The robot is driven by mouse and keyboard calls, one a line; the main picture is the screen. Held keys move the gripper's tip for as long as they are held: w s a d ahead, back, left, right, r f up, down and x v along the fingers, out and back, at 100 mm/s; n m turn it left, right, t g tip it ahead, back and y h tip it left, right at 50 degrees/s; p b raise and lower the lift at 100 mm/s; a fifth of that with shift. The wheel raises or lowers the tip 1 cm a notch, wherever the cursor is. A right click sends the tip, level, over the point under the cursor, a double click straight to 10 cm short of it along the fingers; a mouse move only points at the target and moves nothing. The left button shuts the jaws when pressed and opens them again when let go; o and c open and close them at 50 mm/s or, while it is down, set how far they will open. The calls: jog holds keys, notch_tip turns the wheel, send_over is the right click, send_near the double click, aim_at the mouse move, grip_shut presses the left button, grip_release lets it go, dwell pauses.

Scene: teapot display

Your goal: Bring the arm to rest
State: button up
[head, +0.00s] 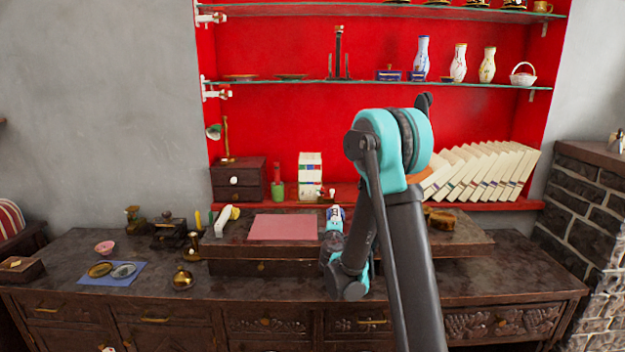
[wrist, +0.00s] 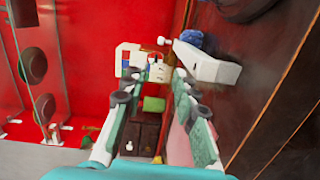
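My gripper (wrist: 162,88) is in the wrist view with its two teal and grey fingers spread apart. The gap between the fingers holds nothing; a carton, a green cup and a dark drawer box show through it in the background. In the head view my arm is folded in front of the right half of the sideboard, its elbow high against the red wall. Its lower end hangs low over the sideboard, left of the upper link. The fingers are hard to make out there.
The wooden sideboard (head: 220,287) carries a raised platform with a pink mat (head: 285,227). A white object with blue (wrist: 212,64) lies close beyond one finger. A white carton (head: 310,165), drawer box (head: 238,180) and leaning books (head: 480,172) stand behind. Glass shelves hold vases.

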jog(key=s+d+f+m+g+h, duration=0.2)
jog(key=s+d+m+g+h, duration=0.3)
jog(key=s+d+m, duration=0.75)
jog(key=s+f+m+g+y, duration=0.2)
jog(key=s+f+g+y, duration=0.1)
jog(key=s, duration=1)
jog(key=s+a+f+m+g+y, duration=0.1)
jog(key=s+f+g, duration=0.4)
jog(key=s, duration=0.9)
jog(key=f+m+y, duration=0.1)
jog(key=y, duration=0.1)
jog(key=shift+y, duration=0.3)
jog(key=shift+a, duration=0.1)
